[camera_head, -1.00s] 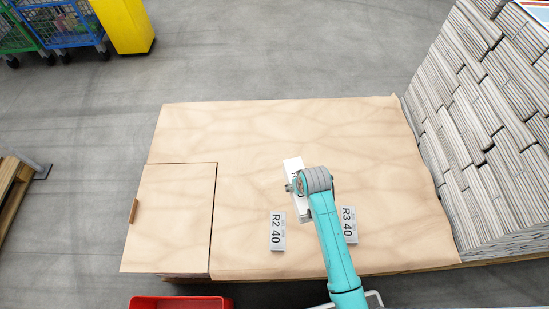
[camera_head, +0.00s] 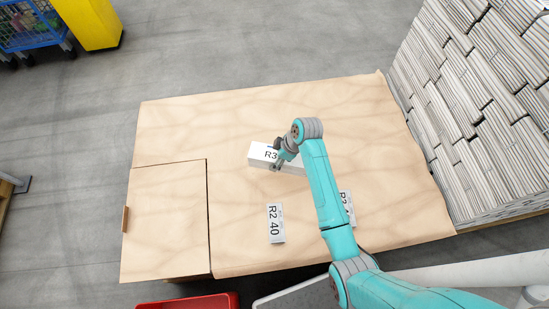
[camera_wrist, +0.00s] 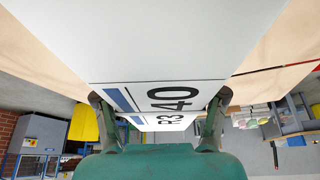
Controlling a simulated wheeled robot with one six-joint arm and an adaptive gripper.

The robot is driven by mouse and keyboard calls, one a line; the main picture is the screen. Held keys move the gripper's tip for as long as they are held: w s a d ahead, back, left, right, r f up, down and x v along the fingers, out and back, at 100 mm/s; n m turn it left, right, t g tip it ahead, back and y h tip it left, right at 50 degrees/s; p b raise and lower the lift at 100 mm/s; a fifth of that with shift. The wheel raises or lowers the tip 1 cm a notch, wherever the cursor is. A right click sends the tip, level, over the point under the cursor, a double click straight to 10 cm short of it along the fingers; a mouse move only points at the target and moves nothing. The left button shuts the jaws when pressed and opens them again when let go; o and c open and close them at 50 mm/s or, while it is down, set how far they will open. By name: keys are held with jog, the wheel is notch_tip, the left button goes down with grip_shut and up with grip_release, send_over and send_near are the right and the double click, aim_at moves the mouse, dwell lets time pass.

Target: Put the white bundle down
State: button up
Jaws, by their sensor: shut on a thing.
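In the wrist view the bundle (camera_wrist: 165,40) fills the upper middle, with "R3 40" and blue bars between the two fingers of my gripper (camera_wrist: 160,112). My arm hides the bundle's right part in the head view. I cannot tell whether the bundle touches the table.
A label block "R2 40" (camera_head: 275,223) lies on the table's front part. Another block (camera_head: 346,206) is partly behind my arm. Tall newspaper stacks (camera_head: 465,120) stand at the right. A red crate (camera_head: 190,302) is at the front edge. The table's back and left are clear.

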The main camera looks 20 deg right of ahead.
jog(key=n, duration=0.2)
jog(key=w+r+n+g, duration=0.1)
jog(key=n, duration=0.1)
jog(key=shift+a+r, duration=0.1)
jog(key=shift+a, duration=0.1)
jog(key=shift+f, duration=0.2)
send_near(270, 172)
jog(key=shift+x, duration=2.45)
jog(key=shift+w+f, duration=0.1)
jog(key=o, duration=1.8)
jog(key=shift+f+g, duration=0.1)
jog(key=shift+g, duration=0.2)
jog(key=v, duration=1.2)
jog(key=shift+d, duration=0.25)
